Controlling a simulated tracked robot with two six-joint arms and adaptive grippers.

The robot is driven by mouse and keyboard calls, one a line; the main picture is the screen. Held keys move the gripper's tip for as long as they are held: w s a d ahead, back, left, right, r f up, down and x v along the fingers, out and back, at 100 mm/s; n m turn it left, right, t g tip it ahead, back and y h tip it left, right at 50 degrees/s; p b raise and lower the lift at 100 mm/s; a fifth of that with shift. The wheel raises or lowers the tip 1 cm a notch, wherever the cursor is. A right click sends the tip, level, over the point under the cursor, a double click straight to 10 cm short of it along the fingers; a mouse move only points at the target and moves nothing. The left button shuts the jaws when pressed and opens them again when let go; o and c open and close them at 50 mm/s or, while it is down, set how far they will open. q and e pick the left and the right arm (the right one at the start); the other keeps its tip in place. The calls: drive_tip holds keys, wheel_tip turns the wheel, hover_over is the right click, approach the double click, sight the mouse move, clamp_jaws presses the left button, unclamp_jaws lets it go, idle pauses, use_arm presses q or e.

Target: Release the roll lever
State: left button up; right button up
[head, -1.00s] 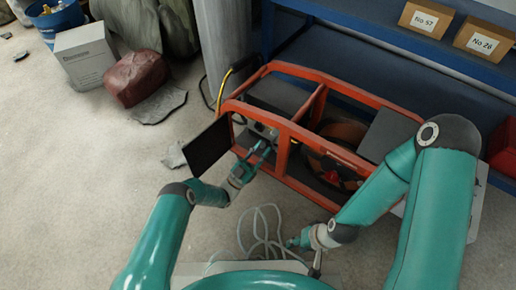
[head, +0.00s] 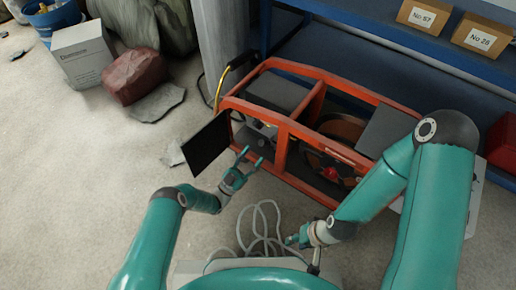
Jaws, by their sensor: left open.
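An orange-framed machine (head: 287,123) stands on the floor in front of the blue shelving. A small red part (head: 330,173) shows inside its right bay, next to a dark round form. I cannot tell for certain which part is the roll lever. A dark panel with small controls (head: 262,128) sits in the left bay. My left gripper (head: 251,157) is open and empty, its two fingers apart and pointing at the machine's front, just short of the frame. My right gripper (head: 290,240) is low, in front of the machine beside a coiled hose; its fingers are too small to judge.
A dark flat panel (head: 206,144) sticks out at the machine's left end. A coiled grey hose (head: 262,222) lies on the floor between my arms. Blue shelving (head: 400,40) with boxes stands behind.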

use_arm(q)
drive_tip(key=v, duration=0.8)
drive_tip(key=shift+w, duration=0.1)
